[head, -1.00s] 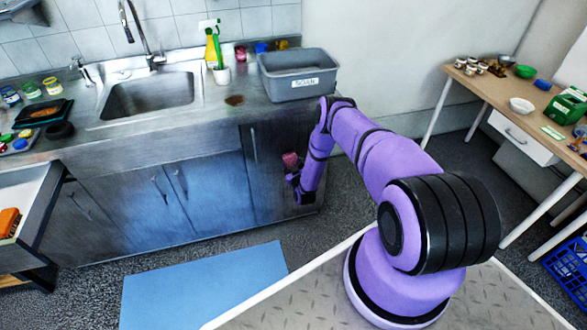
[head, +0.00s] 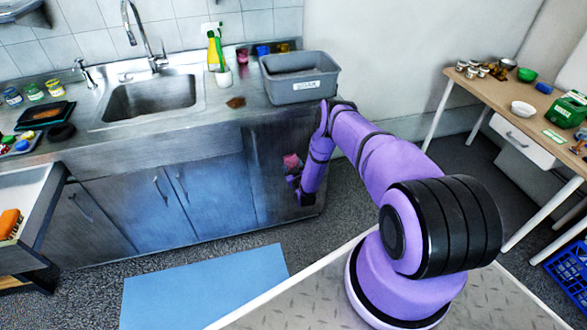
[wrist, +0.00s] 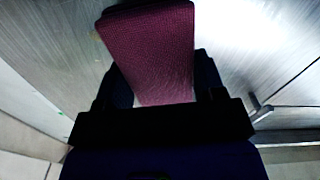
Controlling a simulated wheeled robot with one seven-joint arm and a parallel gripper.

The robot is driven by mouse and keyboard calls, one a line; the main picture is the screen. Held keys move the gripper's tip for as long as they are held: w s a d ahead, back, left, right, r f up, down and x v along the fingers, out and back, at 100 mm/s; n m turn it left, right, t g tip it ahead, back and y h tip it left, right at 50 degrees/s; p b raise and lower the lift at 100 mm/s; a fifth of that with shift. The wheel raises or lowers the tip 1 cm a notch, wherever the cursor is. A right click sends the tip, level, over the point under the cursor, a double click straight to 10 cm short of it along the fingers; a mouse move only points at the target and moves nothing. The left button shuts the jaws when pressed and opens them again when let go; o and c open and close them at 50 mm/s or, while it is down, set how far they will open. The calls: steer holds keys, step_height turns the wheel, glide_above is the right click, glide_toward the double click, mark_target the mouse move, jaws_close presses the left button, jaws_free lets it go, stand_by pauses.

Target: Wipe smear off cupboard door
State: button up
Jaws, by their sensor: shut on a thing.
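My gripper (head: 294,182) is low in front of the right-hand cupboard door (head: 265,185) under the counter. It is shut on a pink textured pad (head: 291,160), which points up from the jaws at the door. In the wrist view the pad (wrist: 150,45) sits between the two dark fingers (wrist: 160,85), with the grey metal door face (wrist: 255,45) behind it. I cannot tell whether the pad touches the door.
A grey tub (head: 300,80) stands on the counter above, near its right end. A brown patch (head: 236,102) lies on the counter. An open drawer (head: 25,210) juts out at left. A blue mat (head: 205,282) lies on the floor. A wooden table (head: 490,85) stands at right.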

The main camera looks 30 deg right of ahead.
steer(key=shift+w+d, duration=0.2)
steer(key=shift+w, duration=0.4)
steer(key=shift+d, duration=0.15)
steer(key=shift+s+d, duration=0.3)
steer(key=shift+d, duration=0.55)
steer(key=shift+s+d, duration=0.3)
steer(key=shift+d, duration=0.55)
steer(key=d, duration=0.1)
steer(key=s+d, duration=0.1)
steer(key=d, duration=0.1)
steer(key=shift+d, duration=0.3)
steer(key=shift+w+a+r, duration=0.1)
steer(key=shift+w+a, duration=0.3)
steer(key=shift+a, duration=0.85)
steer(key=shift+w+a+f, duration=0.1)
steer(key=shift+w+a, duration=0.3)
steer(key=shift+a, duration=0.85)
steer(key=shift+w+a+r, duration=0.1)
steer(key=shift+w+a, duration=0.3)
steer(key=shift+a, duration=0.85)
